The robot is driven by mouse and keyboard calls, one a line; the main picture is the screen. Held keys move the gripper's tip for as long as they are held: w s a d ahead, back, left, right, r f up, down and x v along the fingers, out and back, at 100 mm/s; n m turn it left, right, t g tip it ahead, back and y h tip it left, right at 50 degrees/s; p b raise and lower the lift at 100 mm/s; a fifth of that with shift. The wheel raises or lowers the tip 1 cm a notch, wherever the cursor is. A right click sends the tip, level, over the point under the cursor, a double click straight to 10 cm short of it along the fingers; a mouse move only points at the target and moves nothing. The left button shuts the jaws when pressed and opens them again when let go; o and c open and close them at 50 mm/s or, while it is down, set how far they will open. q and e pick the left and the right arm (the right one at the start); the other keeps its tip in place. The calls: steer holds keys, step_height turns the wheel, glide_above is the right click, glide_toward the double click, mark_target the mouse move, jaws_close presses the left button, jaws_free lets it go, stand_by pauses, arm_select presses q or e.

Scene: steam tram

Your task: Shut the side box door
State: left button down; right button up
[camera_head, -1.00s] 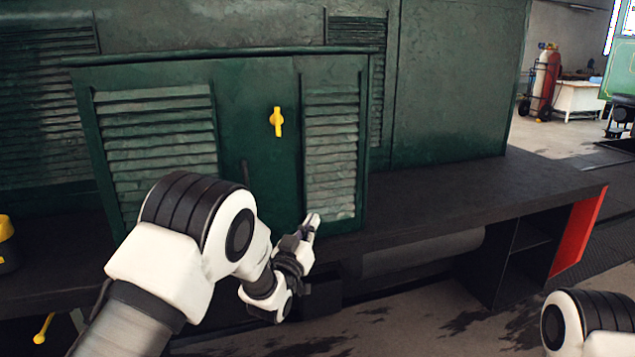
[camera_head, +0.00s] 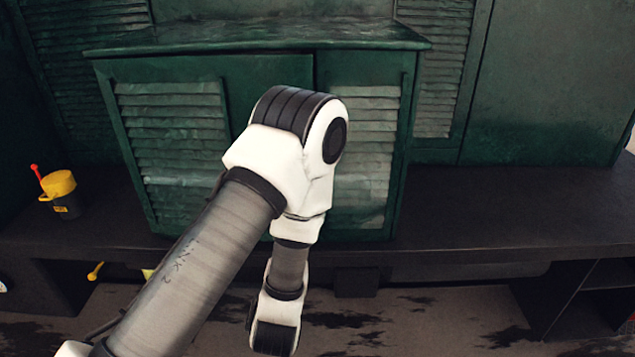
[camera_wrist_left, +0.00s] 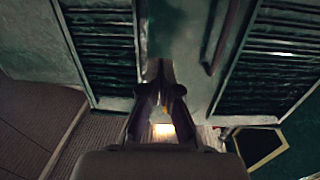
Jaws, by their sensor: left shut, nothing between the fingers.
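The green side box (camera_head: 270,50) stands straight ahead in the head view, with louvred left (camera_head: 172,140) and right (camera_head: 368,145) doors meeting at a vertical seam. Both look about flush with the front, but my left arm covers much of the middle, so I cannot tell whether one is slightly ajar. The yellow handle is hidden. In the left wrist view, my left gripper (camera_wrist_left: 160,80) is shut and empty, in front of the panel between two louvred areas (camera_wrist_left: 100,50). A dark reddish bar (camera_wrist_left: 218,38) is above right of the fingers. My right gripper is out of view.
A dark ledge (camera_head: 500,215) runs along the green body beneath the box. A yellow-topped dark can (camera_head: 62,195) with a red stick stands on it at the left. A yellow lever (camera_head: 95,271) is below the ledge. The ledge right of the box is clear.

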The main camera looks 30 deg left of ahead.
arm_select(q)
steer(key=b+x, duration=0.5)
steer(key=x, duration=0.8)
steer(key=shift+w+a, duration=0.25)
steer(key=shift+a, duration=0.15)
steer(key=shift+r, duration=0.1)
steer(key=shift+n+g+y, duration=0.4)
steer(key=shift+n+y, duration=0.3)
steer(key=shift+y, duration=0.2)
steer(key=x, duration=0.3)
steer(key=b+x, duration=0.1)
steer(key=shift+w+d+r, duration=0.15)
steer(key=shift+w+r, duration=0.25)
steer(key=shift+r, duration=0.05)
